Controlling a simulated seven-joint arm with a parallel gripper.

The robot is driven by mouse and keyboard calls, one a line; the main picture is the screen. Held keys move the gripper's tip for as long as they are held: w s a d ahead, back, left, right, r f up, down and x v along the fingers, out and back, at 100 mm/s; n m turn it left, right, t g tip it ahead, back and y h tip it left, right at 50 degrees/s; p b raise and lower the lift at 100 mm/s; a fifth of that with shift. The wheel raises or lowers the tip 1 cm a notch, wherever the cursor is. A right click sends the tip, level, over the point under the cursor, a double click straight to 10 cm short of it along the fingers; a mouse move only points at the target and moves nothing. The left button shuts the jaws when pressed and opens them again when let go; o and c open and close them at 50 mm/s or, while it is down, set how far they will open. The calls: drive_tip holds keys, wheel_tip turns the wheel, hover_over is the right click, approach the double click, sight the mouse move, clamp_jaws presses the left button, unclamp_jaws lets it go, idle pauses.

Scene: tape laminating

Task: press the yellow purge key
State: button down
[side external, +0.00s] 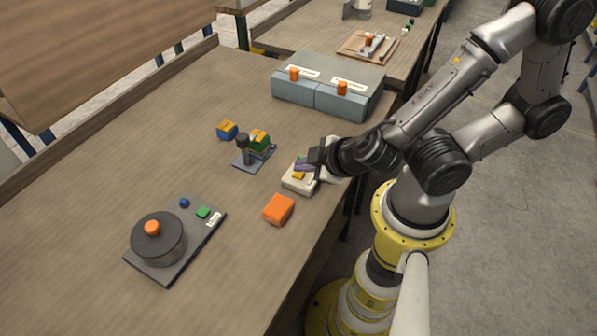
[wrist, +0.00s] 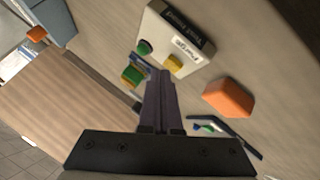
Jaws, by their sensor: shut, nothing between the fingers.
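The yellow purge key (side external: 299,175) sits on top of a small off-white control box (side external: 289,183) near the table's right edge. In the wrist view, the yellow key (wrist: 174,63) is beside a "Purge" label on the box (wrist: 158,27), with a green key (wrist: 144,47) to its left. My gripper (side external: 301,165) is shut and empty, its dark fingers over the box. In the wrist view, the fingertips (wrist: 160,73) appear just short of the yellow key and slightly left of it. Whether they touch the box cannot be told.
An orange block (side external: 278,209) lies close to the box. A small press-like stand (side external: 242,151) and a blue-and-yellow block (side external: 227,130) are beyond it. A dark round device (side external: 158,240) stands at the front left, a grey double case (side external: 329,92) at the back.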

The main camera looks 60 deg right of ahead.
drive_tip(key=shift+f, duration=0.5)
idle(0.5)
drive_tip(key=shift+r, duration=0.9)
drive_tip(key=shift+r, duration=0.1)
drive_tip(key=shift+r, duration=2.45)
